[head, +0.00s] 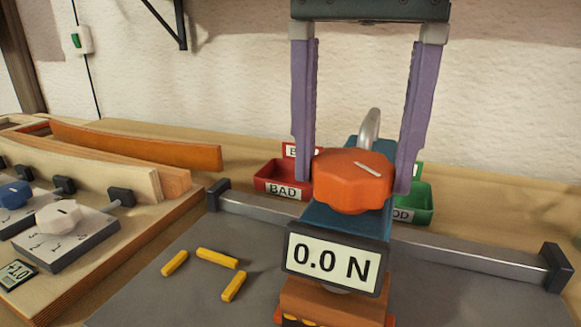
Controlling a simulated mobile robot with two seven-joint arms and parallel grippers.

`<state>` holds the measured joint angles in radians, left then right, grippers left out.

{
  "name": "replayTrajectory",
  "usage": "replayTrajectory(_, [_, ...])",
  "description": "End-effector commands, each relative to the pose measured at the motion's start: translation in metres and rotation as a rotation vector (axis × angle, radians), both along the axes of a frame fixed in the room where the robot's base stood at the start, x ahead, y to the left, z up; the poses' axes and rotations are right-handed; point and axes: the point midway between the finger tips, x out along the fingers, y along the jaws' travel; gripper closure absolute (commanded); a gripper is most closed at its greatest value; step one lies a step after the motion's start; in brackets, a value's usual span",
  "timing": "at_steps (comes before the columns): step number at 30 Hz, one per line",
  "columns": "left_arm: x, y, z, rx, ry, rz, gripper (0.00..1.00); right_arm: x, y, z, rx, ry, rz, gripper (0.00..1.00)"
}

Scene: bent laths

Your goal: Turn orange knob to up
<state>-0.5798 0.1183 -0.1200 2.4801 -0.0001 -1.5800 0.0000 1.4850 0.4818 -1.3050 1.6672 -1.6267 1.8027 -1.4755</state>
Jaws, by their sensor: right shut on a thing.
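The orange knob (345,192) is a lobed knob on top of a blue block (341,219), above a display (334,262) reading "0.0 N". The white line on its top face runs slantwise, from upper left to lower right in the picture, not straight up. My right gripper (353,185) comes from above, with its two purple fingers on either side of the knob, shut on it. A grey metal hook or loop (370,130) rises behind the knob. My left gripper is not in view.
A red bin (268,180) labelled "BAD" and a partly hidden green bin (422,206) stand behind. A metal rail (470,255) crosses the grey mat. Several yellow sticks (216,258) lie left of the display. A white knob (58,216), a blue knob (14,194) and laths (140,148) are at left.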

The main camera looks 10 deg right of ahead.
Motion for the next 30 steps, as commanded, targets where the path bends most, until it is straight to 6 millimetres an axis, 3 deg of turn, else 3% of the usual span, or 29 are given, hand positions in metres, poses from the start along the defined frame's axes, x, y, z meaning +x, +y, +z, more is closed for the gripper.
replayTrajectory(6, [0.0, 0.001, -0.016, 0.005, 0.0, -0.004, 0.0, 0.0, 0.001, -0.002, 0.002, -0.001, 0.204, 0.84])
replayTrajectory(18, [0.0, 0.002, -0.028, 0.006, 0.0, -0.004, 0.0, 0.0, 0.0, -0.001, 0.002, 0.0, 0.532, 0.84])
replayTrajectory(30, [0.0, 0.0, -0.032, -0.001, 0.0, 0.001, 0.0, 0.0, 0.0, 0.0, 0.002, 0.002, 0.688, 0.84])
